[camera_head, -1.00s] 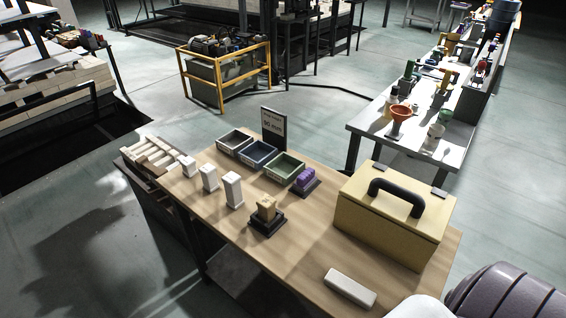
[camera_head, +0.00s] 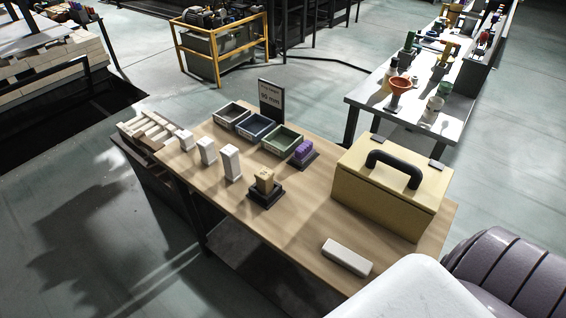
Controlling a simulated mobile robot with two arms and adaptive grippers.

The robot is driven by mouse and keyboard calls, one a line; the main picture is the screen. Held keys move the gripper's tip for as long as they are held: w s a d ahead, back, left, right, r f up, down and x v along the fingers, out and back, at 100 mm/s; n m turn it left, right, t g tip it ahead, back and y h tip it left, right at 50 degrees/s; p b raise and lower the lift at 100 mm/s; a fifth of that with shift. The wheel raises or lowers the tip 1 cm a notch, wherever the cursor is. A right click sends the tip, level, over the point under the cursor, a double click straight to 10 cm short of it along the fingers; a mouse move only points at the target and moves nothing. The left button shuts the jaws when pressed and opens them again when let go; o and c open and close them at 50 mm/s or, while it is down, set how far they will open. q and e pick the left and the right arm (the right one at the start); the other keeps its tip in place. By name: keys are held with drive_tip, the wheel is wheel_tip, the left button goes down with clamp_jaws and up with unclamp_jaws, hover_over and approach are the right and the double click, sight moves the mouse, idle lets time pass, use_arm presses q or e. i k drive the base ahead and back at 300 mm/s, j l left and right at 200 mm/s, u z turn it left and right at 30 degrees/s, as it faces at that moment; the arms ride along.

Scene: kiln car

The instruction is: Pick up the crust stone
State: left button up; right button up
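No label marks the crust stone, so I cannot tell for certain which piece it is. A pale oblong block (camera_head: 347,257) lies flat near the front edge of the wooden table (camera_head: 290,235). A tan block (camera_head: 264,179) sits on a black stand (camera_head: 265,197) at mid-table. A purple block (camera_head: 304,151) rests on another dark stand behind it. Neither of my grippers is in view. A white rounded part and a dark ribbed part, apparently of my own arm, fill the lower right corner.
Several white upright blocks (camera_head: 230,163) stand in a row at left. Grey, blue and green trays (camera_head: 282,141) sit behind, by a dark sign (camera_head: 271,102). A yellow box (camera_head: 387,195) with a black handle occupies the right. Bare wood lies between the tan block and the front block.

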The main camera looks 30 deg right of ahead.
sight(305, 152)
drive_tip(key=i+j+z, duration=0.1)
drive_tip(key=z, duration=1)
drive_tip(key=i+j+z, duration=0.2)
drive_tip(key=j+z, duration=0.15)
drive_tip(key=j, duration=0.2)
drive_tip(key=i+j+z, duration=0.1)
drive_tip(key=j+z, duration=0.3)
drive_tip(key=j, duration=0.15)
drive_tip(key=j+z, duration=0.35)
drive_tip(key=j, duration=0.25)
drive_tip(key=i, duration=0.05)
